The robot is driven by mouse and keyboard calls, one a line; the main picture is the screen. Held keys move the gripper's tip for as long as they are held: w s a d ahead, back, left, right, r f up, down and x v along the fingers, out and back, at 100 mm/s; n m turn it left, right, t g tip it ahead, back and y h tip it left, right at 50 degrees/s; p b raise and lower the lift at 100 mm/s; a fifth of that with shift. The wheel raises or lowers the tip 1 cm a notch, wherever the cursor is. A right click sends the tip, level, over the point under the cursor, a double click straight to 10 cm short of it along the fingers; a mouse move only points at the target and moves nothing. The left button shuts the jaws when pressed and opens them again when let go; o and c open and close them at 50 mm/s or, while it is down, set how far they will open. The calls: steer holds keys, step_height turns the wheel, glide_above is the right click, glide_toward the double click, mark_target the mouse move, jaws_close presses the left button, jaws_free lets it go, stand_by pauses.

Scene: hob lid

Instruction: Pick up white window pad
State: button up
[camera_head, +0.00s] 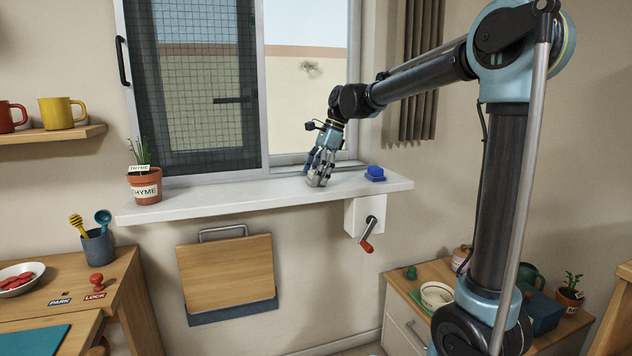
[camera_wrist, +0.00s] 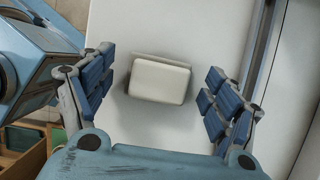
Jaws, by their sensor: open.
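The white window pad (camera_wrist: 160,80) is a small off-white block with rounded edges. It lies on the white window sill in the wrist view, between the two fingers of my gripper (camera_wrist: 158,98). The fingers are spread, with a gap on each side of the pad, and touch neither side. In the head view my gripper (camera_head: 320,181) points down at the sill in front of the window. The pad is hidden or too small to make out there.
The white sill (camera_head: 240,199) carries a thyme pot (camera_head: 145,186) at its left end and a blue block (camera_head: 375,173) right of my gripper. The window frame (camera_head: 262,80) rises behind. A red-handled crank (camera_head: 367,244) hangs below the sill. The middle of the sill is clear.

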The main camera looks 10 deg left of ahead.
mark_target(315, 171)
steer(key=c, duration=1.1)
steer(key=shift+c, duration=0.2)
step_height(315, 171, up, 10)
steer(key=shift+o, duration=0.9)
steer(key=shift+c, duration=0.3)
